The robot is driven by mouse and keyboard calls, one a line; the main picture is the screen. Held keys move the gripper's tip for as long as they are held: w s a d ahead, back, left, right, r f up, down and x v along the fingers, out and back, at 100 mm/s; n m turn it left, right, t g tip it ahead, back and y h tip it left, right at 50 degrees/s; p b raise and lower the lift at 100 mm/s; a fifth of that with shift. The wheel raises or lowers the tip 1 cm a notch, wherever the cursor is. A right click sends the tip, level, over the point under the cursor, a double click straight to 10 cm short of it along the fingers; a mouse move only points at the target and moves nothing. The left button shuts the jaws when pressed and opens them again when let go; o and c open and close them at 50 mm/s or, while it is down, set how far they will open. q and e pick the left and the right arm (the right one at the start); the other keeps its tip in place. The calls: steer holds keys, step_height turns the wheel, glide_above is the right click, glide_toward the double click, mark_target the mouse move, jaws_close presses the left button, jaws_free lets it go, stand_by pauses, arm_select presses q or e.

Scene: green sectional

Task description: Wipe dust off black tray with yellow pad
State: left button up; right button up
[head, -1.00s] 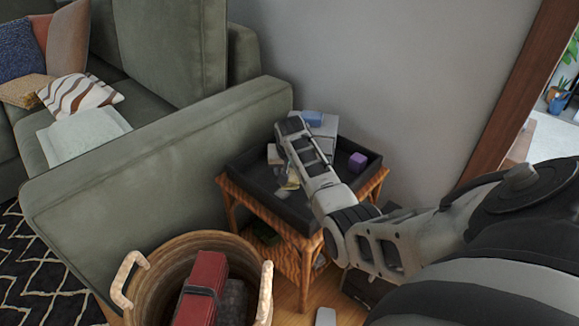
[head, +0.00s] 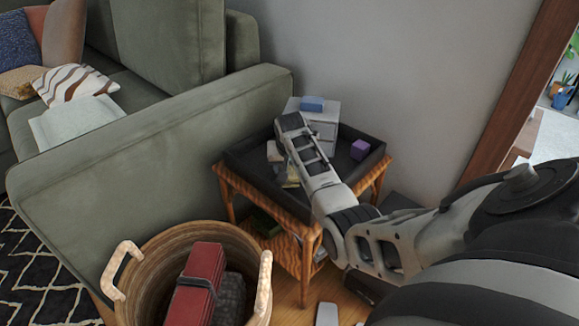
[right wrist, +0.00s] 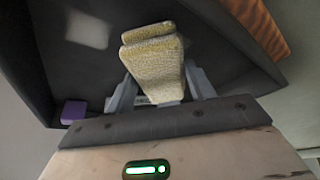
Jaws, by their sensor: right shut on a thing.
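The black tray (head: 240,165) sits on top of a wicker side table beside the sofa arm. My right gripper (right wrist: 158,88) is shut on the yellow pad (right wrist: 155,62), which sticks out between its fingers over the tray. In the head view, my right arm hides most of the gripper, and a little of the pad (head: 291,176) shows inside the tray outline. I cannot tell whether the pad touches the tray floor. No dust can be made out clearly. My left gripper is not in view.
A purple cube (head: 360,150) is at the tray's right side. A small white drawer unit (head: 325,128) with a blue item (head: 312,104) on top stands at the back. The sofa arm (head: 150,150) is left; a basket (head: 140,283) stands in front.

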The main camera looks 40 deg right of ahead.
steer(key=shift+f+b, duration=0.3)
steer(key=shift+f, duration=0.4)
steer(key=shift+f, duration=0.45)
steer(key=shift+r, duration=0.1)
steer(key=shift+s, duration=0.15)
steer(key=shift+s+r+p, duration=0.15)
steer(key=shift+s+p, duration=0.35)
steer(key=shift+p, duration=0.55)
steer(key=s+p, duration=0.2)
steer(key=p, duration=0.1)
steer(key=shift+s+d, duration=0.1)
